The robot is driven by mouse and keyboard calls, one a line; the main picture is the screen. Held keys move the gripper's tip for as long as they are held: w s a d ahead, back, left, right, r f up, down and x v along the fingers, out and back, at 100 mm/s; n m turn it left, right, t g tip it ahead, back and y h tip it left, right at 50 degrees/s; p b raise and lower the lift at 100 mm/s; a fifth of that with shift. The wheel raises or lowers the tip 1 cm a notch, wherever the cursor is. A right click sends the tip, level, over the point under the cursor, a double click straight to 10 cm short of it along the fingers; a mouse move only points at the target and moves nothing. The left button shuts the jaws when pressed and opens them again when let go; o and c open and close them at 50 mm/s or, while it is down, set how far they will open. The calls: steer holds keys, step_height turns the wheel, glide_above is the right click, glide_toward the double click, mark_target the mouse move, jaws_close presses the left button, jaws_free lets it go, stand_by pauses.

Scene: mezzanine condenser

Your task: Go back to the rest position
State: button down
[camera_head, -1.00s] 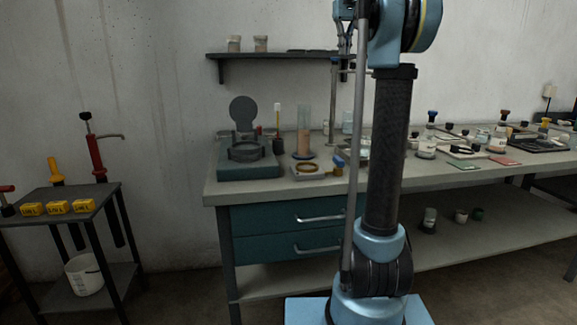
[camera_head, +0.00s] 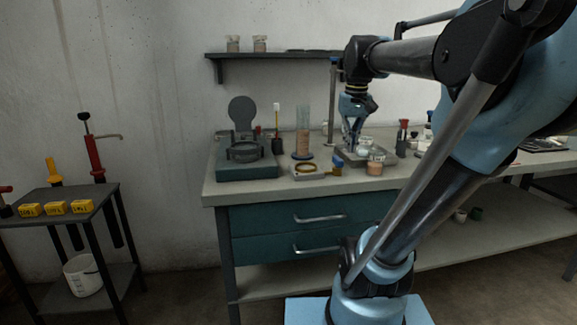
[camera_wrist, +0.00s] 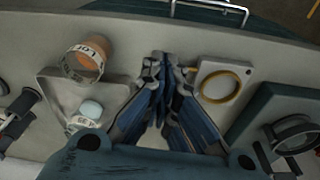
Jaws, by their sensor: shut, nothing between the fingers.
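My gripper (camera_head: 352,138) is over the bench top, at the end of my outstretched arm, just left of the middle of the arm's reach in the head view. In the wrist view my gripper (camera_wrist: 163,70) points down at the bench, its fingers together and empty. A white block with a brass ring (camera_wrist: 220,84) lies to the right of the fingers. A jar with orange-brown contents (camera_wrist: 86,58) and a pale tray (camera_wrist: 60,88) lie to the left.
The bench (camera_head: 400,177) also holds a dark press-like device (camera_head: 246,158), a tall cylinder (camera_head: 303,130) and a metal stand (camera_head: 332,100). A wall shelf (camera_head: 275,55) hangs above. A side table (camera_head: 75,200) with yellow blocks stands at left. My arm hides much of the right side.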

steer(key=s+f, duration=0.7)
steer(key=f, duration=0.5)
steer(key=s+f, duration=0.7)
steer(key=f, duration=0.5)
steer(key=shift+f+m+t, duration=0.25)
steer(key=shift+m+t, duration=0.05)
steer(key=shift+w+f, duration=0.2)
steer(key=shift+w, duration=0.2)
